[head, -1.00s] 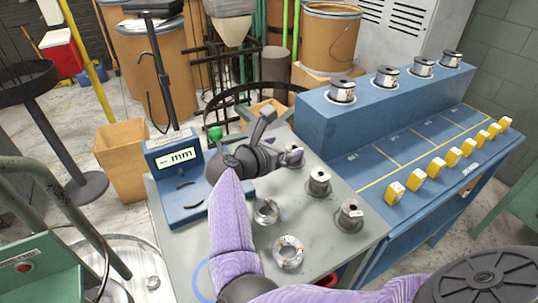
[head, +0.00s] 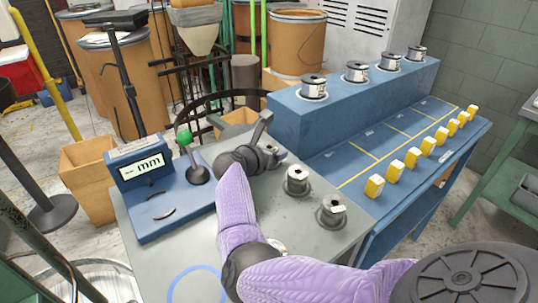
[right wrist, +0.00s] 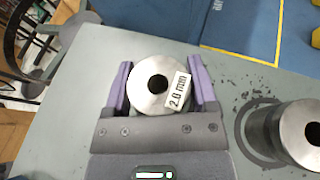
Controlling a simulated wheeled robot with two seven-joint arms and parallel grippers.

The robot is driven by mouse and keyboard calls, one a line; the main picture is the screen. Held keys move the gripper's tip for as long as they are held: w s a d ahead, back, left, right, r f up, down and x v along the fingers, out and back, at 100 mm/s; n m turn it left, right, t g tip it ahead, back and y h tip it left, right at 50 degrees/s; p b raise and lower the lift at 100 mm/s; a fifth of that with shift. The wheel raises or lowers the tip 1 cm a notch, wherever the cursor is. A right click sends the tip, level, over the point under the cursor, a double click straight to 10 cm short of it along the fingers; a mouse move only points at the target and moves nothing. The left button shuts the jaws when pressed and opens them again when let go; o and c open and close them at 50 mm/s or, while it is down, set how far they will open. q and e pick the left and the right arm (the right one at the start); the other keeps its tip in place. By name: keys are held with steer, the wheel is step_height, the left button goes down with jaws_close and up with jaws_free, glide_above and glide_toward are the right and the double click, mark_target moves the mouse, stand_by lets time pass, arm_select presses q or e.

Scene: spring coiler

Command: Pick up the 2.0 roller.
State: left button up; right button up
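The 2.0 roller (right wrist: 150,92) is a metal spool with a dark centre hole and a white "2.0 mm" tag. In the right wrist view it stands between the two purple fingers of my right gripper (right wrist: 161,88), filling most of the space. I cannot tell whether the fingers press on it or whether it is clear of the table. In the head view my right gripper (head: 268,153) is at the back of the grey table and mostly hides the roller. My left gripper is not in view.
Two more tagged rollers (head: 297,180) (head: 331,211) stand close to the right of the gripper. A blue gauge with an "mm" display (head: 150,168) stands left. A blue bench (head: 345,115) with wire spools and several yellow blocks (head: 412,158) is at the right.

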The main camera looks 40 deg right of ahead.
jaws_close()
